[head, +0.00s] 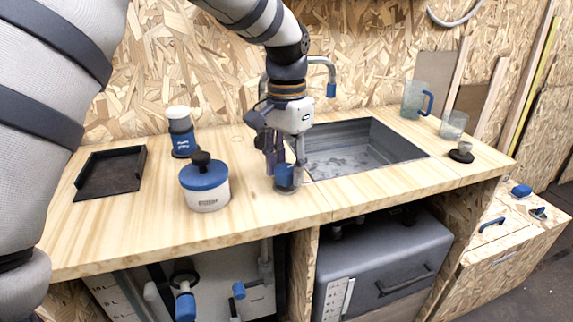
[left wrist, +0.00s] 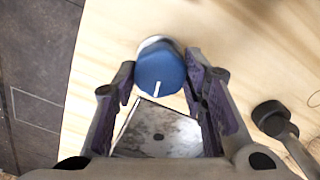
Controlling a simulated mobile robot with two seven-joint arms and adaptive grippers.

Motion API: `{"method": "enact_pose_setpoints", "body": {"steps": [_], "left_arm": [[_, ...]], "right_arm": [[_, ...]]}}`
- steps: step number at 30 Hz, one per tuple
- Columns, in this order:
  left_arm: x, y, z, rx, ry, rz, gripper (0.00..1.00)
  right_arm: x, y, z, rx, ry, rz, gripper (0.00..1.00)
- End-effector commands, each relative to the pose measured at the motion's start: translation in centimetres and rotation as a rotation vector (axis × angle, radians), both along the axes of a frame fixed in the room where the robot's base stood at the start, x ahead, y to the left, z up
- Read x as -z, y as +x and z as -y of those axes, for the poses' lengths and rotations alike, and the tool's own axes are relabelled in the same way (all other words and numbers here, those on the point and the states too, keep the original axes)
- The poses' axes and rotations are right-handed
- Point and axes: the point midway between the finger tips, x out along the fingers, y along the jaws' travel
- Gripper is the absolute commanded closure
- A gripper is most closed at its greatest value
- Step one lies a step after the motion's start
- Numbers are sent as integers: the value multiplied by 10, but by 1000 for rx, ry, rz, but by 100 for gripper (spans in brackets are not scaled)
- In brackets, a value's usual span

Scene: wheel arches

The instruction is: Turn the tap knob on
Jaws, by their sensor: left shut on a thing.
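The blue tap knob (head: 285,177) stands on a short grey base on the wooden counter, just left of the sink's front corner. My left gripper (head: 281,160) points down over the knob and is shut on it. In the left wrist view the knob (left wrist: 160,70) sits between the two fingertips, with a white line on its top. The grey tap spout (head: 322,63) with a blue tip (head: 331,90) rises behind the gripper and is partly hidden by my arm. No water shows at the tip. My right gripper is not in view.
A white pot with a blue lid (head: 205,187) stands close left of the gripper. Farther left are a blue-and-white bottle (head: 182,137) and a black tray (head: 110,149). The sink (head: 350,128) is right, with a clear jug (head: 413,102) beyond it.

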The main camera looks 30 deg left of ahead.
Motion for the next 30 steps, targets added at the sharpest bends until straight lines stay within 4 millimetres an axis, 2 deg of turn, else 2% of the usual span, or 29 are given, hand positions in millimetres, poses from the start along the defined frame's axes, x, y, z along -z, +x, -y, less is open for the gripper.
{"method": "enact_pose_setpoints", "body": {"steps": [12,30], "left_arm": [[0,0,1,222,0,2,89],[0,0,1,274,0,1,89]], "right_arm": [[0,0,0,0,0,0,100],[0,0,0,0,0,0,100]]}}
